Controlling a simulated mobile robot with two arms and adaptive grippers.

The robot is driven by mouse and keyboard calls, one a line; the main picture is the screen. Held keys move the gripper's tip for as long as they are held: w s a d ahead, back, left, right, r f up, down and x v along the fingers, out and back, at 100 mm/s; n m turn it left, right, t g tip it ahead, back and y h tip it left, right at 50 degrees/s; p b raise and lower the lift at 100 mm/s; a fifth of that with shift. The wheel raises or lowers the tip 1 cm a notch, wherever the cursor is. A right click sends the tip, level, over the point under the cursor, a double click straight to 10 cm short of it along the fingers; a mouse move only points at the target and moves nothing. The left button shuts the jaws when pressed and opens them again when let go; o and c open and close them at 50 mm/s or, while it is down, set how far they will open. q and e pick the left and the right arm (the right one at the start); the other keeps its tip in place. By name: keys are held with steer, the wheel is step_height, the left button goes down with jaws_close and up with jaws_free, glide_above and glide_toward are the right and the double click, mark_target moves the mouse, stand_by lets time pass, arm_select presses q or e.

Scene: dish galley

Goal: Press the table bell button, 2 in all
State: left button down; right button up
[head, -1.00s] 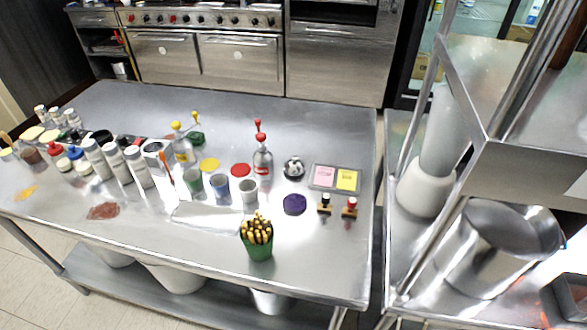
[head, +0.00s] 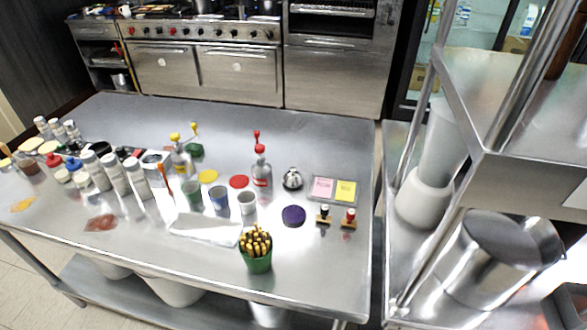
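A silver table bell (head: 292,179) stands on a dark base on the steel table (head: 330,265), right of the middle. It sits between a red-topped bottle (head: 261,168) and a tray with pink and yellow pads (head: 335,190). Its top is uncovered and nothing touches it. Neither of my grippers shows in the head view.
A green cup of yellow sticks (head: 257,250), a purple disc (head: 293,215), two stamps (head: 324,215) and several cups stand near the bell. Bottles and jars crowd the table's left. A steel shelf rack (head: 480,150) rises at the right. The table's back right is clear.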

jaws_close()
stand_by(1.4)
